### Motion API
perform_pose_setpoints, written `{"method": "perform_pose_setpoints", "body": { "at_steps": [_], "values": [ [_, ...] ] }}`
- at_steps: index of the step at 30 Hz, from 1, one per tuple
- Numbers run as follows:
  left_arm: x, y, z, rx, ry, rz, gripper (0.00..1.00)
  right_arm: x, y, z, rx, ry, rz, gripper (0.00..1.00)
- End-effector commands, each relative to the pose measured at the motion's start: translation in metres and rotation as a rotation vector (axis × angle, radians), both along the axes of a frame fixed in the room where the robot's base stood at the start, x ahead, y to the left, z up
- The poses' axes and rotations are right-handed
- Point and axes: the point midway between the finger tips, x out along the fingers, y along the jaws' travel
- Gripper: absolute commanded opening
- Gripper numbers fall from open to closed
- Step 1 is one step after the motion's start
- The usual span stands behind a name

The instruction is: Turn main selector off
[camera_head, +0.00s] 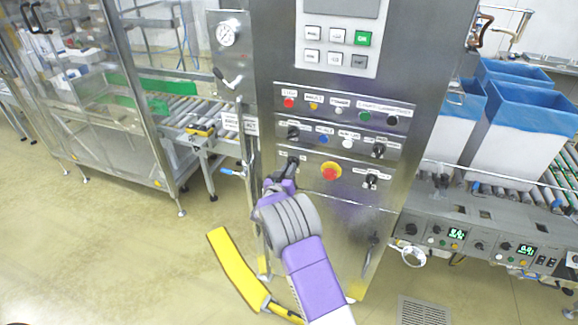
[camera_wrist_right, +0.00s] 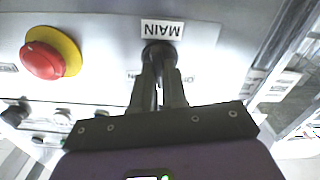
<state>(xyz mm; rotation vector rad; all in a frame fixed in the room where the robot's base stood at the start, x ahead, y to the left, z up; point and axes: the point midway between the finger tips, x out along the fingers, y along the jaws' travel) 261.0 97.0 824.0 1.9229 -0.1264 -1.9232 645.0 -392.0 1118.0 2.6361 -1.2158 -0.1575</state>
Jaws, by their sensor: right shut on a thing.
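The main selector (camera_wrist_right: 158,50) is a black knob below the "MAIN" label in the right wrist view, which sees the panel upside down. My right gripper (camera_wrist_right: 159,72) is shut on this knob, its two fingers close together over it. In the head view my right gripper (camera_head: 284,178) reaches the knob at the lower left of the control panel, and my purple wrist hides part of that area. The knob's exact angle is hidden by the fingers. My left gripper is not in view.
A red emergency button on a yellow base (camera_head: 331,171) sits right of the selector. Another black selector (camera_head: 371,181) is farther right. Rows of buttons (camera_head: 338,104) are above. A yellow curved bar (camera_head: 236,268) stands low at left. Blue-lined boxes (camera_head: 519,125) are on the right conveyor.

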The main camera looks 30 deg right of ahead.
Motion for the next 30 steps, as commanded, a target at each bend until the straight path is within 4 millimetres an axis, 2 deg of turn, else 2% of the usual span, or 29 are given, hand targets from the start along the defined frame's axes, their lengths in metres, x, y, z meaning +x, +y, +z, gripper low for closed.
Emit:
{"method": "perform_pose_setpoints", "body": {
  "at_steps": [3,15,30],
  "values": [
    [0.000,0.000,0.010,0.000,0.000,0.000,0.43,0.001,0.001,0.001,-0.072,0.086,0.002,0.00],
    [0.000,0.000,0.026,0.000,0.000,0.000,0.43,0.001,0.001,0.000,-0.268,0.316,0.002,0.00],
    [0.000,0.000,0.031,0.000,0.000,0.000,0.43,0.001,0.001,-0.002,-0.351,0.414,0.000,0.00]
  ]
}}
